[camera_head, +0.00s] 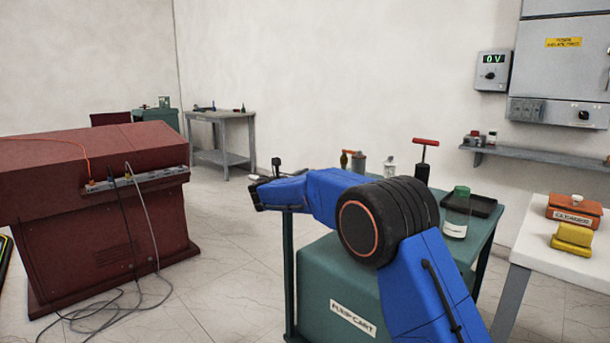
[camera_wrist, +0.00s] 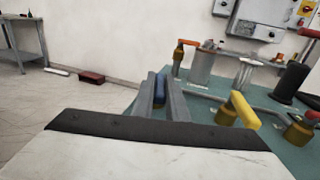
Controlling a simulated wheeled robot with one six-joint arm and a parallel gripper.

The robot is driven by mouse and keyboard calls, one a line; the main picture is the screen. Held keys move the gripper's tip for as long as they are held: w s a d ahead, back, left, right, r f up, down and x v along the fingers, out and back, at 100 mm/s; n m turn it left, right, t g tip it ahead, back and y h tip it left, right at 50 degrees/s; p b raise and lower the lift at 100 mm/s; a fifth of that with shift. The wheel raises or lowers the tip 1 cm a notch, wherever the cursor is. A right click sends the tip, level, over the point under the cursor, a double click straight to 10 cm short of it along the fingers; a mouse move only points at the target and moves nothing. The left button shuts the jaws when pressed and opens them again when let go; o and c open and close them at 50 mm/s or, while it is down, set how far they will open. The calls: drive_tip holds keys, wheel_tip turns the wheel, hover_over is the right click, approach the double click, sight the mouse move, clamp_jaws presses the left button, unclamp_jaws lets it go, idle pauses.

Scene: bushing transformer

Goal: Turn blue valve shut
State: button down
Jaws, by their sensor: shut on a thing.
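The blue valve handle (camera_wrist: 160,92) shows as a narrow blue piece between the two grey fingers of my gripper (camera_wrist: 160,100) in the wrist view. My gripper is shut on it. The lower part of the valve is hidden by the fingers and the pale wrist housing. In the head view my blue arm reaches left over the back of the green pump cart (camera_head: 335,275), and the blue valve cannot be made out there.
To the right of my fingers are a valve with a yellow handle (camera_wrist: 245,110), one with an orange handle (camera_wrist: 187,43) and a grey cylinder (camera_wrist: 203,65). A green-lidded jar (camera_head: 456,215) and a red-handled pump (camera_head: 426,150) stand on the cart. A maroon cabinet (camera_head: 105,230) stands left.

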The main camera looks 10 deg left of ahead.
drive_tip(key=shift+s+d+n+t+y, duration=0.15)
drive_tip(key=shift+n+t+y, duration=0.1)
drive_tip(key=shift+n+y, duration=0.4)
drive_tip(key=shift+d+n+t+y, duration=0.2)
drive_tip(key=shift+n+y, duration=0.15)
drive_tip(key=shift+y, duration=0.55)
drive_tip(key=shift+s+d+n+t+y, duration=0.15)
drive_tip(key=shift+n+t+y, duration=0.1)
drive_tip(key=shift+n+y, duration=0.4)
drive_tip(key=shift+w, duration=0.1)
drive_tip(key=c, duration=1.8)
unclamp_jaws()
drive_tip(key=shift+o, duration=0.2)
drive_tip(key=s+a, duration=0.2)
drive_tip(key=s, duration=1.5)
drive_tip(key=shift+s, duration=0.15)
drive_tip(key=shift+a, duration=0.1)
drive_tip(key=shift+c, duration=0.3)
